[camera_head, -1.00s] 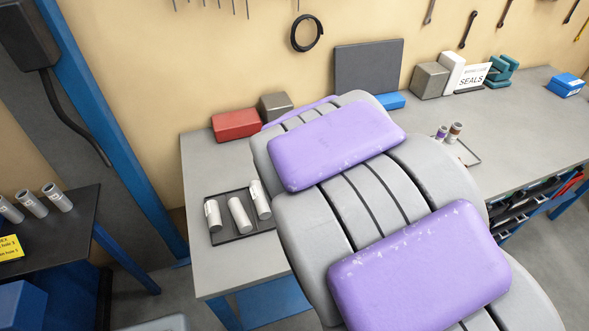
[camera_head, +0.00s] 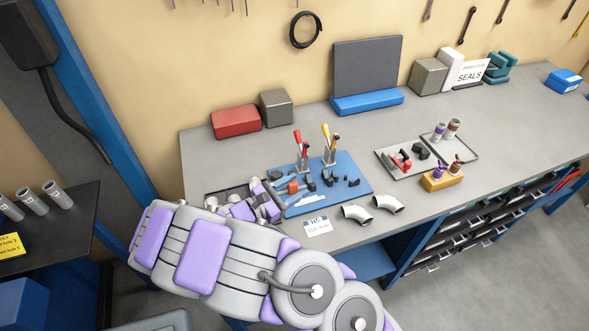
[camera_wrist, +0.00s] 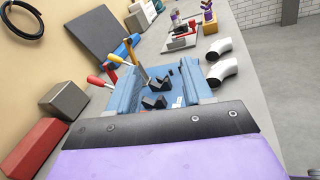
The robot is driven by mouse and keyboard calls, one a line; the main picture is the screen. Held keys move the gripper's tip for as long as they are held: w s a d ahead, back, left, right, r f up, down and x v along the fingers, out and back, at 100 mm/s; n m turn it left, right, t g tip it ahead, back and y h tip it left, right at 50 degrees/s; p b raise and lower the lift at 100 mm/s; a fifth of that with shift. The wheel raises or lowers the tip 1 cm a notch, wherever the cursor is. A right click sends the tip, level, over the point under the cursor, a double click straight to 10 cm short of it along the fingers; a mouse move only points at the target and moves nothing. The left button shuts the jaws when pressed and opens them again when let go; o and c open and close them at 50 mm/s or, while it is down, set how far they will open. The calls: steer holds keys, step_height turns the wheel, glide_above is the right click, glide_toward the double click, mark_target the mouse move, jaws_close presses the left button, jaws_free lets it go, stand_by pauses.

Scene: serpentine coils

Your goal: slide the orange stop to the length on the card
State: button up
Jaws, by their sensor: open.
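The orange stop (camera_head: 292,187) sits near the left side of a blue board (camera_head: 350,183) on the bench. The card (camera_head: 318,226) lies flat in front of the board; its writing is too small to read surely.
A red-handled clamp (camera_head: 300,148) and a yellow-handled clamp (camera_head: 328,145) stand upright at the board's back. Two metal elbows (camera_head: 357,214) lie at the front right. A tray (camera_head: 398,171) and a yellow block (camera_head: 440,182) stand farther right.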

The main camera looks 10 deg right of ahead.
mark_target(293, 172)
steer(key=a+f+n+t+y, duration=0.1)
steer(key=a+f+n, duration=0.1)
steer(key=a, duration=0.1)
steer(key=w+a+f+n+t+y, duration=0.1)
steer(key=a+f+n+t, duration=0.1)
steer(key=a+f, duration=0.1)
steer(key=a+f+n+t, duration=0.2)
steer(key=a+f, duration=0.1)
steer(key=shift+w+y, duration=0.4)
steer(key=b+x, duration=0.2)
steer(key=x, duration=1.5)
steer(key=shift+w, duration=0.25)
steer(key=shift+c, duration=0.2)
steer(key=shift+r, duration=0.1)
jaws_close()
